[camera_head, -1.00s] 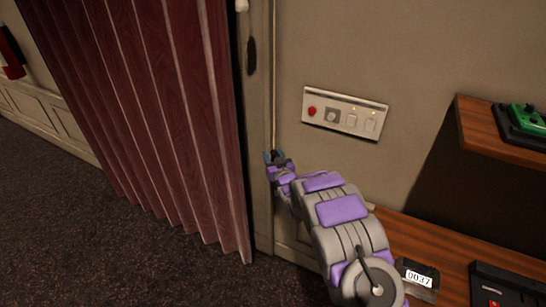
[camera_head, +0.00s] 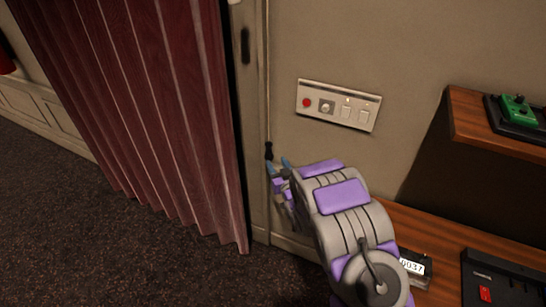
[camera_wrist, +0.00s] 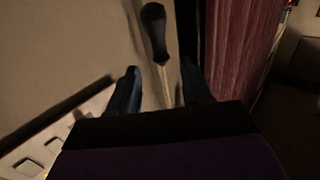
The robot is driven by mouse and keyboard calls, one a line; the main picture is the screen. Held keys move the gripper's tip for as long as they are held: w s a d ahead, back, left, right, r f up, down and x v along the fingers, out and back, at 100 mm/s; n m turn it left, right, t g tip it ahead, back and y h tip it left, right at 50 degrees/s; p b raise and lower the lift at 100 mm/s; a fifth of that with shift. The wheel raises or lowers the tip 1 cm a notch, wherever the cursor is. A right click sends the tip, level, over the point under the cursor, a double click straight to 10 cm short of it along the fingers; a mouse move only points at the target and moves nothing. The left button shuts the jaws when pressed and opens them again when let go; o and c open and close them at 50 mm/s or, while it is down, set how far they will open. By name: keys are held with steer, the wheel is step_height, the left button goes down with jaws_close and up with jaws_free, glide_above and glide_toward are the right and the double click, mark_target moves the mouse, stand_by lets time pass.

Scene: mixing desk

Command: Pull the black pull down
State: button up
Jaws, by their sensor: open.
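The black pull (camera_head: 269,150) hangs on a thin pale cord along the wall, right of the door frame. In the wrist view the pull (camera_wrist: 154,30) is dark and rounded at the top centre, with its cord showing in the gap between my fingers. My gripper (camera_head: 278,165) is open, its bluish fingertips just below and right of the pull in the head view. In the wrist view the two fingers of my gripper (camera_wrist: 160,82) stand apart with nothing held. I cannot tell the depth gap to the pull.
A switch panel (camera_head: 339,105) with a red button is on the wall to the right. A pleated red curtain (camera_head: 130,110) hangs at left. A wooden shelf (camera_head: 470,120) and a wooden desk (camera_head: 440,245) lie at right. The wall around the pull is clear.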

steer(key=v, duration=0.7)
steer(key=shift+s+p, duration=0.25)
steer(key=shift+p, duration=0.1)
steer(key=shift+d, duration=0.15)
steer(key=s+d+r+m+g+h, duration=0.2)
steer(key=s+d+r+g+h, duration=0.2)
steer(key=d, duration=0.3)
steer(key=s+d+r+m+g+h, duration=0.1)
steer(key=s+d+r+g+h, duration=0.3)
steer(key=d, duration=0.3)
steer(key=s+r+g, duration=0.3)
steer(key=s, duration=1)
steer(key=s+d+r+m+g, duration=0.1)
steer(key=s+r+g, duration=0.2)
steer(key=s, duration=1)
steer(key=s+d+r+m+g, duration=0.1)
steer(key=s+r+g, duration=0.2)
steer(key=s, duration=1)
steer(key=shift+g, duration=0.6)
steer(key=shift+w, duration=0.1)
